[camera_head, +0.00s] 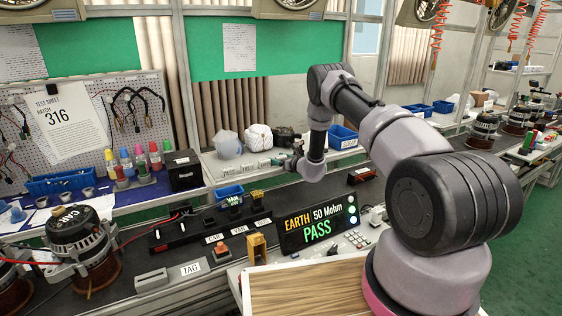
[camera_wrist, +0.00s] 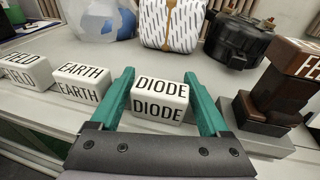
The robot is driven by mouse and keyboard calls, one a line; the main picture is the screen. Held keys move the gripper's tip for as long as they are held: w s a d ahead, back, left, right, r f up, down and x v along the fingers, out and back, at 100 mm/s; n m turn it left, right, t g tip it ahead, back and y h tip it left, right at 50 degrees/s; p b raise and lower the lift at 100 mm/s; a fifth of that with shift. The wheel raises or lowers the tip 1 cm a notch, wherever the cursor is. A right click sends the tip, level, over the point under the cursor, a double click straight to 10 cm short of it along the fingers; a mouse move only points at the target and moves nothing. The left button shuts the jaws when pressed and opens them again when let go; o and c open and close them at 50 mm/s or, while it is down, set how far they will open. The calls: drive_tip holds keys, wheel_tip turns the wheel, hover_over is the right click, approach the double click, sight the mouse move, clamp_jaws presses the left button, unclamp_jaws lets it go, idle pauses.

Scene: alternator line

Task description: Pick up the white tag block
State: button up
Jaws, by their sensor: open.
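A white block lettered DIODE (camera_wrist: 159,100) stands on the grey shelf in the wrist view. My gripper (camera_wrist: 160,78) is open, with one green finger on each side of this block. Small gaps seem to show between fingers and block, but contact is hard to tell. White blocks lettered EARTH (camera_wrist: 82,82) and FIELD (camera_wrist: 26,74) stand to the left, outside the fingers. In the head view my gripper (camera_head: 286,162) is small at the right end of the row of white blocks (camera_head: 251,170). A holder lettered TAG (camera_head: 190,268) lies on the bench at lower left.
A dark brown block on a grey stand (camera_wrist: 262,130) is close to the right finger. A patterned white bag (camera_wrist: 173,24) and a black part (camera_wrist: 238,38) stand behind. The lit PASS display (camera_head: 318,222) and blue bins (camera_head: 342,136) are near my arm.

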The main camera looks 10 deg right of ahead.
drive_tip(key=shift+w+a, duration=0.1)
drive_tip(key=shift+w, duration=0.15)
drive_tip(key=c, duration=1.1)
